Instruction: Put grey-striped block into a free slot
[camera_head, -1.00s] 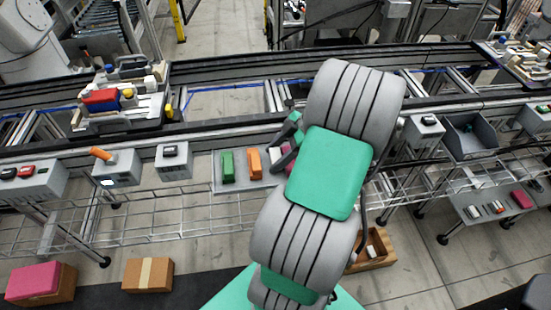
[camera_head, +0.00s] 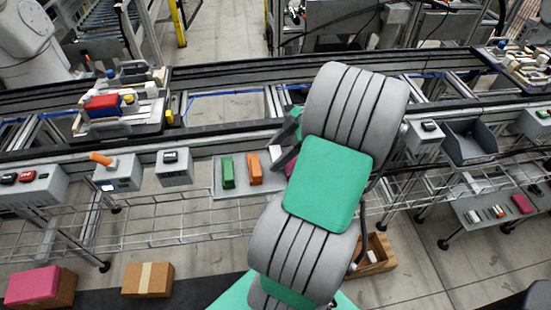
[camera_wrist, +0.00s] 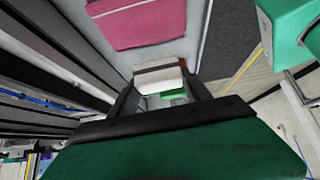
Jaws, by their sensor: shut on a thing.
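My gripper (camera_wrist: 163,92) is shut on a whitish block with a grey band (camera_wrist: 160,78), seen in the wrist view. In the head view the block (camera_head: 275,152) shows as a small pale shape at the jaws, at the right end of a grey tray (camera_head: 242,188). My arm hides much of the gripper there. A pink block (camera_wrist: 140,22) lies on the tray beyond the held block in the wrist view. A pallet fixture with parts (camera_head: 120,125) is on the conveyor at left, and another (camera_head: 520,65) at far right. Their slots are too small to make out.
A green block (camera_head: 228,172) and an orange block (camera_head: 254,169) stand on the tray. Grey boxes (camera_head: 174,170) line the near conveyor edge at left. A grey bin (camera_head: 470,145) is at right. An open cardboard box (camera_head: 378,262) sits below behind my arm.

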